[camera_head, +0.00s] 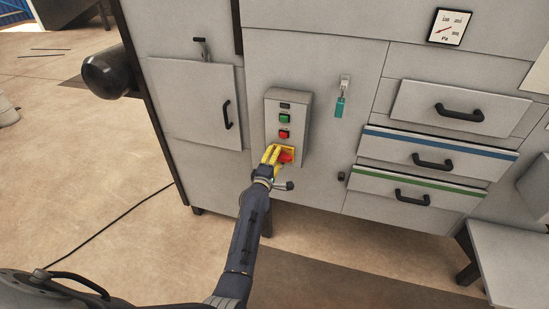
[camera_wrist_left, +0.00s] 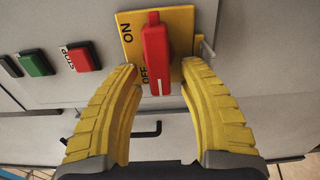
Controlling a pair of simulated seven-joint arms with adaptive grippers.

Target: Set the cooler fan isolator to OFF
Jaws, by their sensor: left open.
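The cooler fan isolator is a red rotary handle (camera_wrist_left: 156,52) on a yellow plate (camera_wrist_left: 185,22) lettered ON and OFF. In the left wrist view the handle stands lengthwise, with a white mark at its lower end beside the OFF lettering. In the head view the red handle (camera_head: 286,156) is at the bottom of a grey control box (camera_head: 301,105), partly hidden by my gripper. My left gripper (camera_head: 274,152) is open there. In the wrist view its yellow fingers (camera_wrist_left: 160,74) stand either side of the handle's lower end, with gaps visible on both sides.
On the box sit a green button (camera_head: 285,118) and a red STOP button (camera_head: 284,134). A teal tag (camera_head: 340,107) hangs on the panel to the right. A drawer handle (camera_head: 460,112) and a door handle (camera_head: 227,114) stick out. The floor in front is mostly open.

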